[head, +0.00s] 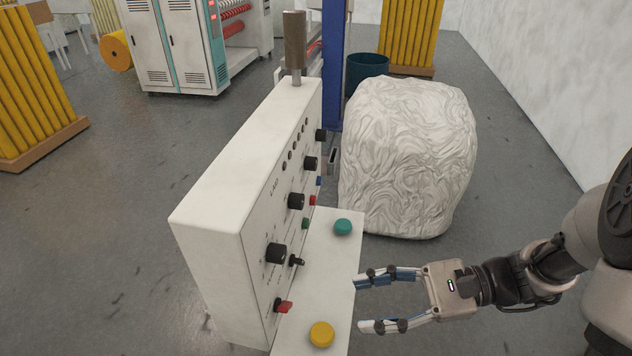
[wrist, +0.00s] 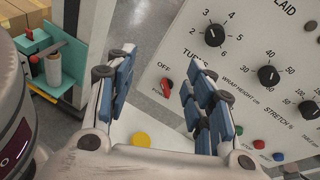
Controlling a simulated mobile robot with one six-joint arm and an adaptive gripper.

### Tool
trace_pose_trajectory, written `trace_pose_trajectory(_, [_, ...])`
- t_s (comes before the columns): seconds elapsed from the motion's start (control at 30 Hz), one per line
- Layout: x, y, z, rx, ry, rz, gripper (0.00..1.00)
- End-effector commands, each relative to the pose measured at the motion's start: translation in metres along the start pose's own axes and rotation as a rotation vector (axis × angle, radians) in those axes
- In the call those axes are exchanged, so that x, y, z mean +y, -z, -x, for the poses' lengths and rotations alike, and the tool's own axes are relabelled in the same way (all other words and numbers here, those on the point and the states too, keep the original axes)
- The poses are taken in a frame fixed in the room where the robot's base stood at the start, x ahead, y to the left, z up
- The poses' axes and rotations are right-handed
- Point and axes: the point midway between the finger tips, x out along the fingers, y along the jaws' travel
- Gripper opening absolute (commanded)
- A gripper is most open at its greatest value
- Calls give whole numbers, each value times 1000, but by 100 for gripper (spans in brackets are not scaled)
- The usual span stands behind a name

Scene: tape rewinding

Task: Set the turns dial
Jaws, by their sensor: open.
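The turns dial (wrist: 215,35) is a round black knob on the white control panel, with numbers from 2 to 6 around it and the word TURNS below left. I cannot clearly read which number its mark points to. In the head view the turns dial (head: 276,252) is the large knob towards the panel's near end. My gripper (head: 360,305) is open and empty, to the right of the panel, with its fingers pointing at it. It is apart from the dial. In the wrist view my gripper (wrist: 163,65) has the dial beyond its right finger, up and to the right.
A red power switch (head: 284,306) sits below the turns dial, and the wrap height knob (wrist: 268,75) is beside it. A yellow button (head: 321,334) and a green button (head: 342,227) stand on the ledge below. A white wrapped bale (head: 408,155) stands behind.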

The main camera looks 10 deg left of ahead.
Motion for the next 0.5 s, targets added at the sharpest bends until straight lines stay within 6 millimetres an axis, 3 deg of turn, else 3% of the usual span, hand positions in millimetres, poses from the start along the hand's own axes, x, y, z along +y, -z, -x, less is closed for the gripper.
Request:
trace_pose_trajectory(0.1, [-26,-3,17,-119,132,-106,48])
trace_pose_trajectory(0.27, [-43,2,29,-198,228,-167,48])
trace_pose_trajectory(0.37, [-46,3,27,-212,244,-176,48])
trace_pose_trajectory(0.5, [-50,0,9,-213,241,-177,48])
